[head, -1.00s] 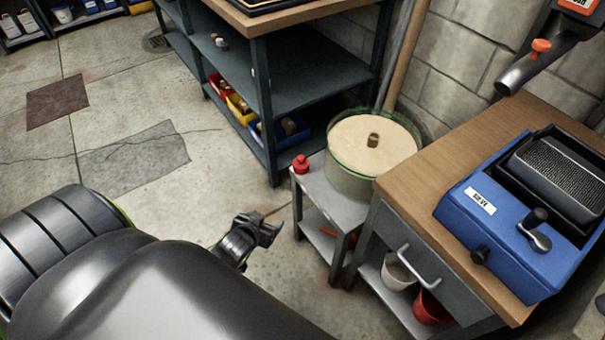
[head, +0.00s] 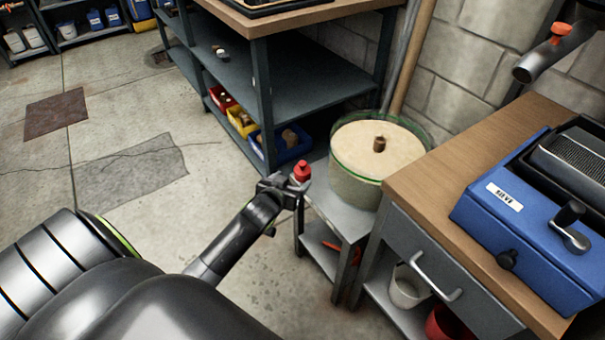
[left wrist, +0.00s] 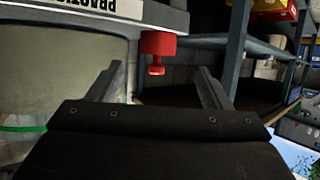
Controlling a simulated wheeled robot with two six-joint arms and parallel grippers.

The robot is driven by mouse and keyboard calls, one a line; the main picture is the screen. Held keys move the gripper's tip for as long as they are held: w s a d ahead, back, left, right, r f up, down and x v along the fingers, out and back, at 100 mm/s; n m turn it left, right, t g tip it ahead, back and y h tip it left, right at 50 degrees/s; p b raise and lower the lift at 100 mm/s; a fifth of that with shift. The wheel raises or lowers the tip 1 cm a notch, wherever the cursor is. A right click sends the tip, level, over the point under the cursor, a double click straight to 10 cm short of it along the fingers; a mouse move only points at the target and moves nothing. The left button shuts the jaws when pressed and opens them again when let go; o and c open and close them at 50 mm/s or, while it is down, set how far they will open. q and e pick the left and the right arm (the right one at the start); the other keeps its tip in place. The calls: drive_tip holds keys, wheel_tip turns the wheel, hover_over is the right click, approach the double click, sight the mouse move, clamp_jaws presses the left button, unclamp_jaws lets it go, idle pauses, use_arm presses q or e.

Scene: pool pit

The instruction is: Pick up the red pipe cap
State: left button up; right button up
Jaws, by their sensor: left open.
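The red pipe cap (head: 302,171) stands upright on the near left corner of the small grey metal stand (head: 345,215). In the left wrist view, which looks upside down, the cap (left wrist: 158,46) shows with its narrow knob pointing down in the picture. My left gripper (head: 284,187) is at the stand's corner, just in front of the cap, and partly covers its lower part in the head view. In the left wrist view the jaws (left wrist: 159,69) are spread and empty, with the cap in line between the fingertips. Whether a finger touches it I cannot tell. My right gripper is out of view.
A large round tub (head: 360,185) with a pale top stands on the stand behind the cap. A wooden-topped workbench (head: 430,180) with a blue machine (head: 530,215) is at right. A dark shelf unit (head: 310,85) stands behind.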

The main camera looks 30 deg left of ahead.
sight(301, 172)
use_arm(q)
drive_tip(key=b+x, duration=0.1)
drive_tip(key=x, duration=0.4)
drive_tip(key=shift+w+d+f+b, duration=0.15)
drive_tip(key=shift+w+b, duration=0.1)
drive_tip(key=shift+b, duration=0.15)
drive_tip(key=shift+w+f, duration=0.15)
drive_tip(key=shift+w, duration=0.35)
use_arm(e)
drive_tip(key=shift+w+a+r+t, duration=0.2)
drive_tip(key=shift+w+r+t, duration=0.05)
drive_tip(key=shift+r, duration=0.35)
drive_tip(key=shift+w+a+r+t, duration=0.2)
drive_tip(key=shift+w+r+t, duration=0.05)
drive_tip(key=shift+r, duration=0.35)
use_arm(q)
drive_tip(key=shift+c, duration=0.3)
drive_tip(key=c, duration=1)
